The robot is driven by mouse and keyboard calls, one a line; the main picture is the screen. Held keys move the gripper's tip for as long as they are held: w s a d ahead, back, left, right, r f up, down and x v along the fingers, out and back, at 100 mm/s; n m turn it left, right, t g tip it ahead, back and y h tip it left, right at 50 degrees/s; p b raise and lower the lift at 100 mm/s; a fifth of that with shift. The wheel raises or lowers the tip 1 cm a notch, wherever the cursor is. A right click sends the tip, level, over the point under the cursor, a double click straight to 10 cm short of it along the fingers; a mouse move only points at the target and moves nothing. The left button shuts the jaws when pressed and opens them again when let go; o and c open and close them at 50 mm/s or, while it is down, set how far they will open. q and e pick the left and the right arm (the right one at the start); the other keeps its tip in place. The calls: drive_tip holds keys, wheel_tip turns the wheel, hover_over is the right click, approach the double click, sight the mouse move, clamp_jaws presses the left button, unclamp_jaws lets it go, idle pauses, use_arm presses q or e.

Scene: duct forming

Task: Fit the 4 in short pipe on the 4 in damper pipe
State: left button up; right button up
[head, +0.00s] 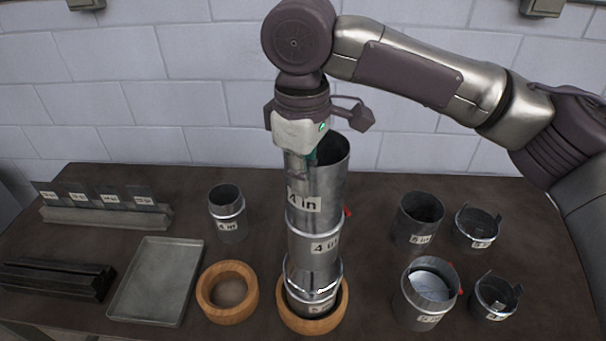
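A stack of sheet-metal pipes stands upright in a wooden ring (338,312) at the table's front middle. The upper pipe (328,185), labelled 4 in, sits at the top of the stack, in line with the section below. I cannot tell how deep the joint overlaps. My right gripper (311,158) points down at the upper pipe's near left rim, with a finger inside the opening; it appears shut on the wall. My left gripper is out of view.
A small 4 in pipe (228,213) stands left of the stack. An empty wooden ring (227,317) and a metal tray (118,287) lie front left. Several other fittings stand at right, including a pipe with a red handle (428,312). A brick wall is behind.

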drive_tip(key=o, duration=0.5)
wheel_tip(320, 180, up, 12)
idle(0.4)
